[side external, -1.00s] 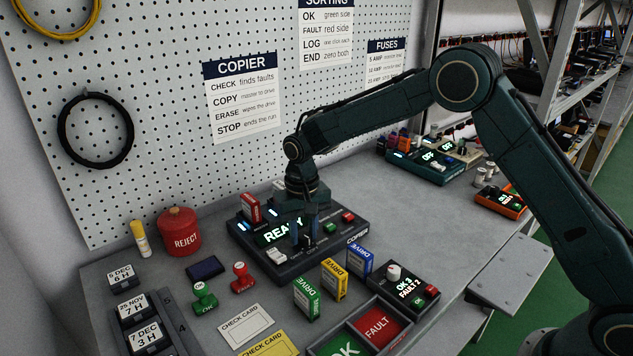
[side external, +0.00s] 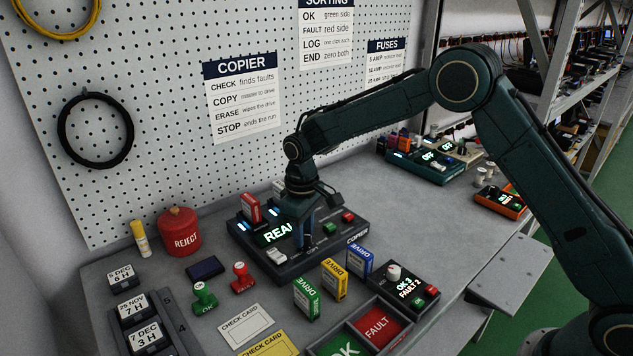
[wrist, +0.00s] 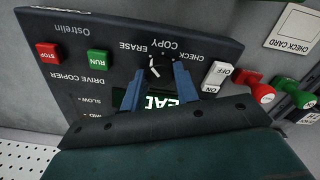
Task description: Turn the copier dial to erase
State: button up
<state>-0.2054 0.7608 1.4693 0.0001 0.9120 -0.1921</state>
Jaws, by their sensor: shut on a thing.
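The copier (side external: 345,237) is a dark panel lying on the bench with a lit display, mostly reading READY. Its black dial (wrist: 158,68) has a white mark and sits among the labels CHECK, COPY and ERASE in the wrist view. Which label the mark points to is hard to tell. My gripper (wrist: 157,77) has its two blue fingers on either side of the dial, shut on it. In the side view my gripper (side external: 304,243) reaches down onto the panel and hides the dial and part of the display.
Beside the dial are a white OFF/ON rocker (wrist: 217,77), a green RUN button (wrist: 97,63) and a red STOP button (wrist: 48,52). A red drive (side external: 250,209) stands at the copier's back left. Green, yellow and blue drives (side external: 333,280) stand in front.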

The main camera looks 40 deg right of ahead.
dwell(0.4)
jog(key=o, duration=1)
jog(key=shift+r, duration=0.1)
notch_tip(320, 180, up, 14)
jog(key=shift+f, duration=0.15)
